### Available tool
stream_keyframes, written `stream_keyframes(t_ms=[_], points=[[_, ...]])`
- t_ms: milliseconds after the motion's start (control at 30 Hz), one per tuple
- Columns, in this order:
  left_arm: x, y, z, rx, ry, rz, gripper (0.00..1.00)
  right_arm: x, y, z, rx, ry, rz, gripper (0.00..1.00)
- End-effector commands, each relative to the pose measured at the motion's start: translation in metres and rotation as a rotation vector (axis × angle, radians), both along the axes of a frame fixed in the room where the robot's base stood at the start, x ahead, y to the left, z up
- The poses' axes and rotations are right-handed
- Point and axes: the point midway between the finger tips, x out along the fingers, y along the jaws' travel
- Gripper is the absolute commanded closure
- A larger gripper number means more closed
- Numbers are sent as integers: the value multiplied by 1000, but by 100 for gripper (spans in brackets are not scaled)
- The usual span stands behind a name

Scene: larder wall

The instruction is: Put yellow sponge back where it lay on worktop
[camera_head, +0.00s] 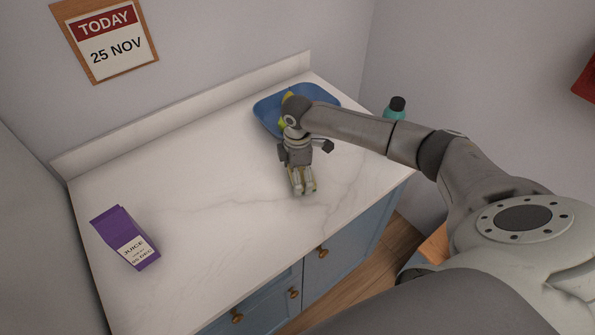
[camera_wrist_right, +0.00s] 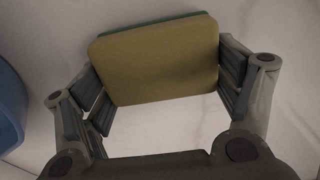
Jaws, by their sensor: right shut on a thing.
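My right gripper (camera_head: 303,189) points down at the worktop (camera_head: 205,170), just in front of the blue tray (camera_head: 330,97). In the right wrist view, the right gripper (camera_wrist_right: 163,85) is shut on the yellow sponge (camera_wrist_right: 155,62), with a finger pressed on each side. The sponge has a green layer on its far side. In the head view the fingers and wrist mostly hide the sponge. I cannot tell whether it touches the worktop. My left gripper is not in view.
A yellow thing (camera_head: 288,97) shows at the blue tray, partly hidden by my wrist.

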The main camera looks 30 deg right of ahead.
Motion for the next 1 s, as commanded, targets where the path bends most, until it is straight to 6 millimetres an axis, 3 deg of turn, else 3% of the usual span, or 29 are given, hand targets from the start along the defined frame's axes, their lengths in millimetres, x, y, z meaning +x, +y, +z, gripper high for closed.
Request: stream_keyframes(t_ms=[367,400,500,867,1000], points=[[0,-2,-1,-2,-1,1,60,0,0,-5,1,0,0,35],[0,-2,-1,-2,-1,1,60,0,0,-4,1,-1,0,11],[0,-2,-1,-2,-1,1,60,0,0,-4,1,-1,0,0],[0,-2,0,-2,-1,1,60,0,0,-3,1,-1,-1,0],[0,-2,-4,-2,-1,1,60,1,0,7,2,-5,-1,0]])
